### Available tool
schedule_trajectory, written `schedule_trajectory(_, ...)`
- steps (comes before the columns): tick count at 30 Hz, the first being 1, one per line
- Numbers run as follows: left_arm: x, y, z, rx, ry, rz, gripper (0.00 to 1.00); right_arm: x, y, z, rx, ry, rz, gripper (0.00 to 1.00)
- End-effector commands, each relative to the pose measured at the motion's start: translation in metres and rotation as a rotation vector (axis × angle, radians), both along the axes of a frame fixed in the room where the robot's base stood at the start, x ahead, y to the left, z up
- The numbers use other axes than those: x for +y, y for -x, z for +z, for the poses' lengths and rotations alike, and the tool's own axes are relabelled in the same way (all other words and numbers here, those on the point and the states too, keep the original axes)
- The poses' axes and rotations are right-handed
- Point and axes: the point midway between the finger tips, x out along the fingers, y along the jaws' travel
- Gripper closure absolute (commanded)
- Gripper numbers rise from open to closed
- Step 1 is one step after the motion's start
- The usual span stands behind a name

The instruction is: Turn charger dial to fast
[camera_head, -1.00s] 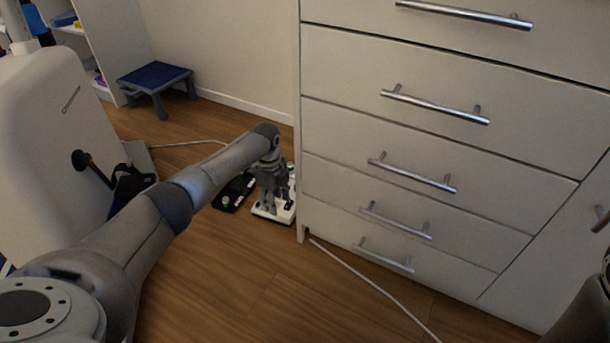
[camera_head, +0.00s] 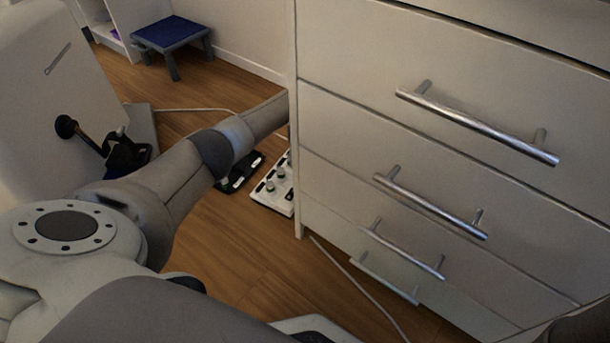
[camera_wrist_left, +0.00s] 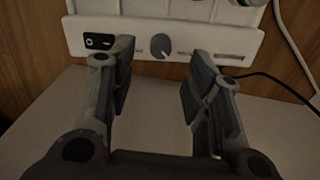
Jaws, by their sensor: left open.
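The charger (camera_wrist_left: 232,37), a white panel, is at the top of the left wrist view. Its round grey dial (camera_wrist_left: 160,46) has a light pointer mark at its lower edge; I cannot read which setting it marks. A black switch plate (camera_wrist_left: 108,41) is left of the dial and slots are to its right. My left gripper (camera_wrist_left: 158,72) is open and empty, its fingers on either side below the dial and apart from it. In the head view my left arm passes behind the drawer cabinet, hiding the gripper and charger. My right gripper is not in view.
The white drawer cabinet (camera_head: 390,65) with bar handles fills the right of the head view. A white board with knobs (camera_head: 272,190) and a black board (camera_head: 240,172) lie on the floor. A blue-topped stool (camera_head: 173,32) stands behind. A black cable (camera_wrist_left: 275,82) runs right of the gripper.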

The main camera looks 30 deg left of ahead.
Motion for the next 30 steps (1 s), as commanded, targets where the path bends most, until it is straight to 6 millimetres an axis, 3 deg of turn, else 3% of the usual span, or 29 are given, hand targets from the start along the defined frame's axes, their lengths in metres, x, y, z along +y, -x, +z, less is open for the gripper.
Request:
schedule_trajectory(1, 0.0, 0.0, -0.016, 0.0, 0.001, 0.0, 0.54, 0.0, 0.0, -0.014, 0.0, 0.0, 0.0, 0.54)
schedule_trajectory(3, 0.0, 0.0, -0.027, -0.001, 0.001, 0.0, 0.54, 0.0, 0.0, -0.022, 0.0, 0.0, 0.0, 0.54)
schedule_trajectory(12, 0.0, -0.001, -0.058, -0.001, 0.0, -0.001, 0.54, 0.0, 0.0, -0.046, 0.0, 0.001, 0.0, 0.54)
schedule_trajectory(25, 0.0, 0.0, -0.062, -0.002, 0.0, -0.001, 0.54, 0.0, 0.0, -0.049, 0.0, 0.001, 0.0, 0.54)
schedule_trajectory(30, 0.0, 0.0, -0.062, -0.001, 0.0, -0.001, 0.74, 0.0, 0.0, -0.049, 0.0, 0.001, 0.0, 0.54)
